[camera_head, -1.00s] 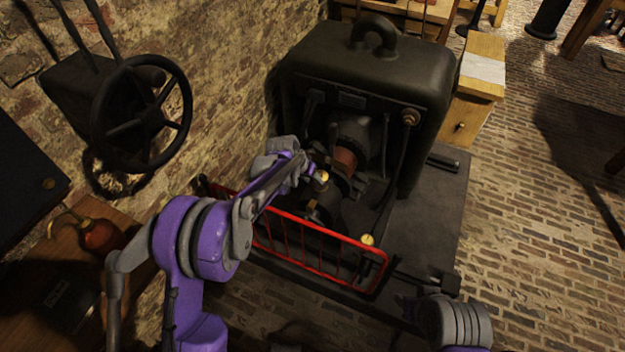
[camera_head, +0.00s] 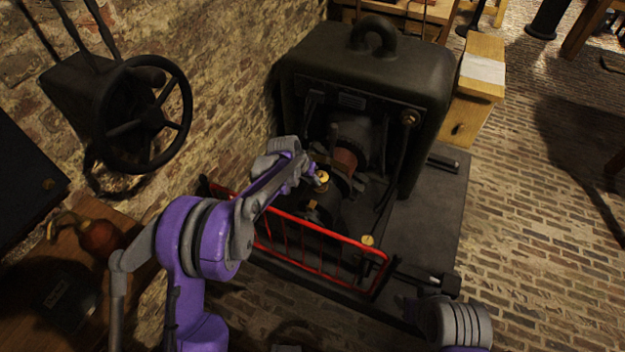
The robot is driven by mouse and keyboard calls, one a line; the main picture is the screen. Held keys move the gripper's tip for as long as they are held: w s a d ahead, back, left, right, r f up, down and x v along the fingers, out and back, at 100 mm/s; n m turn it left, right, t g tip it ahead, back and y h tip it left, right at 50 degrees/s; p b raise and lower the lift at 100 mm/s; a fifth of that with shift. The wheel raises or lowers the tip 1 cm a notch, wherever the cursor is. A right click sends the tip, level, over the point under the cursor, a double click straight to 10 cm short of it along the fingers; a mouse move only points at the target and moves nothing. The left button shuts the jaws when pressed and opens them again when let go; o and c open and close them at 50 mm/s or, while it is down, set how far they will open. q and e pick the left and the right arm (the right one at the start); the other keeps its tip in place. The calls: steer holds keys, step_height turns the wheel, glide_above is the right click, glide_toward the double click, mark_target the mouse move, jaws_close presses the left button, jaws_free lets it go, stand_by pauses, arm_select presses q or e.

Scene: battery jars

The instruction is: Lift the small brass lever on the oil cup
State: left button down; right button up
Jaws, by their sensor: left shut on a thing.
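The oil cup (camera_head: 323,177) shows as a small brass piece on top of the dark bearing, in front of the big black machine (camera_head: 365,70). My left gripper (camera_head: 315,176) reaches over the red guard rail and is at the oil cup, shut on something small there. The lever itself is too small to make out and is hidden by the fingers. My right arm shows only in part at the lower right; its gripper (camera_head: 408,305) is dark and small, and I cannot tell its state.
A red guard rail (camera_head: 320,257) with a brass knob (camera_head: 367,240) stands before the machine. A black handwheel (camera_head: 142,115) is on the brick wall at left. A red oil can (camera_head: 99,237) stands on a wooden table at lower left.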

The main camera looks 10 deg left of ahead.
arm_select(q)
steer(key=shift+r, duration=0.1)
steer(key=shift+w+d+r+n+g+y+p, duration=0.1)
steer(key=shift+w+r+g+y+p, duration=0.3)
steer(key=shift+g+p, duration=0.75)
steer(key=shift+w+d+r+n+g+y+p, duration=0.15)
steer(key=shift+w+r+g+y+p, duration=0.3)
steer(key=shift+g+p, duration=0.75)
steer(key=shift+w+d+r+n+g+y+p, duration=0.1)
steer(key=shift+w+r+g+y+p, duration=0.3)
steer(key=shift+g+p, duration=0.75)
steer(key=shift+s+r+t+p, duration=0.1)
steer(key=shift+t+p, duration=0.2)
steer(key=shift+p, duration=0.05)
steer(key=c, duration=0.8)
jaws_free()
